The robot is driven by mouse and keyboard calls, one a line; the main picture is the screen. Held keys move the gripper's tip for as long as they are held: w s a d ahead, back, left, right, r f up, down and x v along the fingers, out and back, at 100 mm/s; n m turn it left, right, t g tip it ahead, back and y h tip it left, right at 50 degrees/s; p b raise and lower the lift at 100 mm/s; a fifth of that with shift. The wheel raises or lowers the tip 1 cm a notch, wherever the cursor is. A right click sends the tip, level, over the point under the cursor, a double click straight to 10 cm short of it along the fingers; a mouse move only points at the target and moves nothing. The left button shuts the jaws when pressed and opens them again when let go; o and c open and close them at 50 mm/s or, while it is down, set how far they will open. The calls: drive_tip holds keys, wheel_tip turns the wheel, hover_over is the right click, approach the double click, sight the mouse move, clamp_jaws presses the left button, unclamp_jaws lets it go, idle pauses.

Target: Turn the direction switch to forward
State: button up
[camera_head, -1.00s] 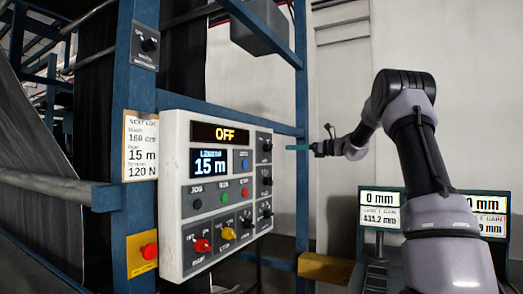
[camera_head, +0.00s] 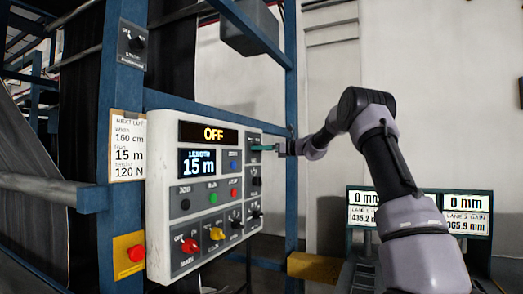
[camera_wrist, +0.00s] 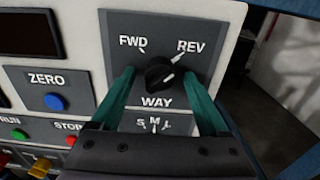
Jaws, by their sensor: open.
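The direction switch (camera_wrist: 160,72) is a black rotary knob on a dark plate labelled WAY, with FWD at its upper left and REV at its upper right. Its white mark lies on the right side of the knob and seems turned toward REV. My gripper (camera_wrist: 160,80) is open in the wrist view, with one teal finger left of the knob and one right of it. Both fingers appear apart from the knob. In the head view my gripper (camera_head: 263,148) is at the upper right of the control panel (camera_head: 160,205), and its fingers hide the knob there.
Below the switch is another selector dial (camera_wrist: 153,124), partly hidden by my gripper. A blue ZERO button (camera_wrist: 54,102) sits to the left. The panel also holds red (camera_head: 189,246) and yellow (camera_head: 216,234) knobs. A blue post (camera_head: 291,190) stands just behind my gripper.

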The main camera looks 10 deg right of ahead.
clamp_jaws()
drive_tip(key=shift+n, duration=0.4)
drive_tip(key=n, duration=0.8)
drive_tip(key=shift+d+n, duration=0.1)
drive_tip(key=shift+n, duration=0.2)
drive_tip(key=n, duration=0.4)
drive_tip(key=shift+n, duration=2.2)
